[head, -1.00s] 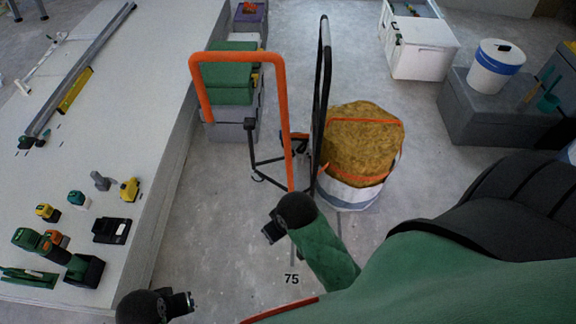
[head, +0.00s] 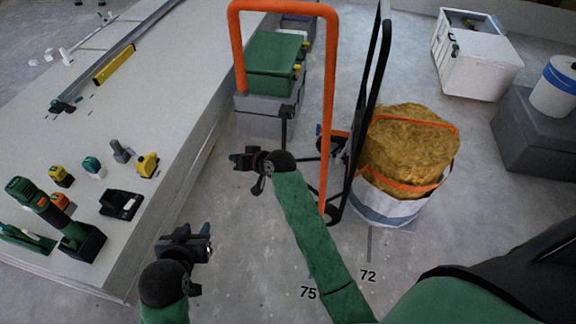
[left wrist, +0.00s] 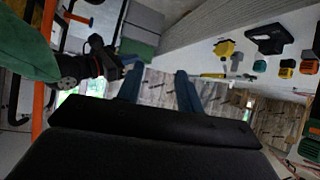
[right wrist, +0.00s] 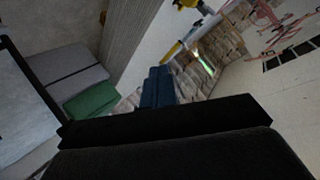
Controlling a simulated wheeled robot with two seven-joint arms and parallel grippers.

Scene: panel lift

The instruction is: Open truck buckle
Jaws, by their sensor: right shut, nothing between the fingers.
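An orange tubular frame (head: 330,100) and a black upright frame (head: 369,90) stand together on the floor in the head view. A yellow-brown bundle (head: 405,140) with orange straps (head: 400,185) sits in a white-and-blue container beside the black frame. I cannot make out a buckle on it. My right gripper (head: 236,158) is shut and empty, left of the orange frame and apart from it. My left gripper (head: 207,243) is lower, over bare floor beside the stacked panels. Its two fingers are apart in the left wrist view (left wrist: 158,86), with nothing between them.
A stack of pale panels (head: 130,90) fills the left, with several tools on it, including a green drill (head: 45,210) and a yellow level (head: 114,64). Green and grey cases (head: 270,65) stand behind the orange frame. The near floor is clear.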

